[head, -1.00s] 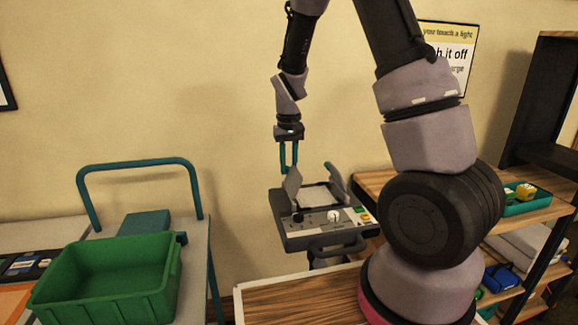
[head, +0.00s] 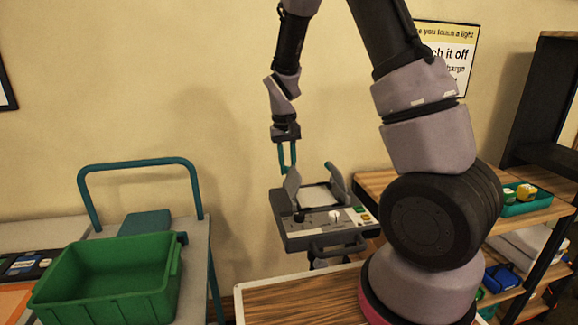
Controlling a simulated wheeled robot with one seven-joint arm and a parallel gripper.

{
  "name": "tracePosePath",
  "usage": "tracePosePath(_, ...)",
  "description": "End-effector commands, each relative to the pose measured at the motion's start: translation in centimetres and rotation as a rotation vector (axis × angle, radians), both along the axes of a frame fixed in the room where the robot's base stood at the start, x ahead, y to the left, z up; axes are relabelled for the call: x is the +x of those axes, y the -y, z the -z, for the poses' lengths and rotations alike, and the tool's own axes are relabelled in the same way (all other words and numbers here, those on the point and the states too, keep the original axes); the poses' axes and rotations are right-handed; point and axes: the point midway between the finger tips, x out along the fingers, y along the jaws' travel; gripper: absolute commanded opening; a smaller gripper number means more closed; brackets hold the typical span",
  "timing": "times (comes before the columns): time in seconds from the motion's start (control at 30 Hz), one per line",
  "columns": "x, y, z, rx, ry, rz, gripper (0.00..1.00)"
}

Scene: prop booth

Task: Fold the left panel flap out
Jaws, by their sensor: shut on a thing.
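The grey panel box (head: 318,241) stands in the middle of the head view, with knobs, a round white dial (head: 335,217) and small coloured buttons on its face. Its left flap (head: 292,187) stands up from the left side, close to upright. Its right flap (head: 336,178) also stands up and leans outward. A pale sheet or plate lies between the flaps. My gripper (head: 287,168) points down at the left flap, its teal fingers at the flap's top edge and shut on it. The exact contact is small and partly hidden.
A green crate (head: 105,285) sits on a trolley (head: 200,250) with a teal handle at the left. A wooden table (head: 290,297) lies in front of the panel box. Shelves (head: 535,210) with small bins stand at the right, behind my arm.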

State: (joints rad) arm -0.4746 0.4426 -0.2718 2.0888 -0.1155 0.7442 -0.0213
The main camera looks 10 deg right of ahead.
Motion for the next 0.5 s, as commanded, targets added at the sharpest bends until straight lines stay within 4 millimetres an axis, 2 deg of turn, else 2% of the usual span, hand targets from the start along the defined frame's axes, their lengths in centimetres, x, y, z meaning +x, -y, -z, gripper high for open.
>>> tracePosePath(0.5,-0.2,-2.6,0.3,-0.439,-0.005,0.0,0.0)
